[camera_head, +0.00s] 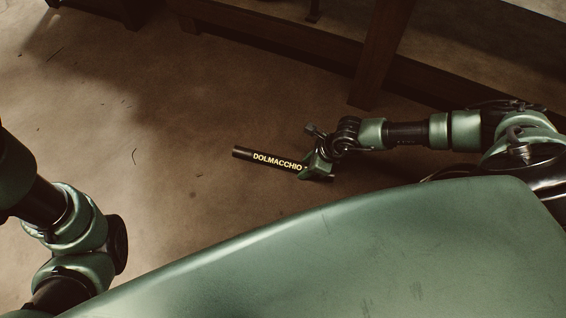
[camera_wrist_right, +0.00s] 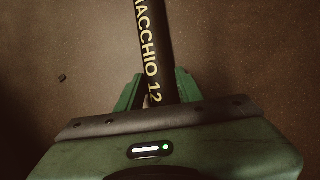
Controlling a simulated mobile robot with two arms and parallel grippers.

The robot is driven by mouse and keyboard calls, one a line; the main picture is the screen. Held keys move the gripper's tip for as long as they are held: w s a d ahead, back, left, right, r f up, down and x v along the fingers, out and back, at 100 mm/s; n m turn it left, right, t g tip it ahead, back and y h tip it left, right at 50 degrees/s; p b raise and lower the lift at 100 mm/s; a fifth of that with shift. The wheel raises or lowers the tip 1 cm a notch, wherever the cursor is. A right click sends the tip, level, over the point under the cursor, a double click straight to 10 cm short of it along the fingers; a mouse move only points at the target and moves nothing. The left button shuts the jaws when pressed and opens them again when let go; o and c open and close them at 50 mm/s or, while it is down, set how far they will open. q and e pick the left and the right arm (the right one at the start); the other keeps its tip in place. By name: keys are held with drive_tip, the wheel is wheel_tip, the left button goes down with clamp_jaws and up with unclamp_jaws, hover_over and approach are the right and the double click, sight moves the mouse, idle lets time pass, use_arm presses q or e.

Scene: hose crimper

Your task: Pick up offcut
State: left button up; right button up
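My right gripper (camera_head: 308,168) is at the offcut's right end in the head view. In the right wrist view its green fingers (camera_wrist_right: 159,92) sit close on both sides of the hose and appear shut on it. I cannot tell whether the offcut touches the floor. My left arm shows at the left edge of the head view, but its gripper's fingers do not show.
The brown floor (camera_head: 150,115) around the offcut is mostly clear, with a few thin dark scraps. A dark wooden bench frame (camera_head: 383,55) with a leg stands behind the right gripper. My own green body covers the bottom right of the head view.

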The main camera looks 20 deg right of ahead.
clamp_jaws()
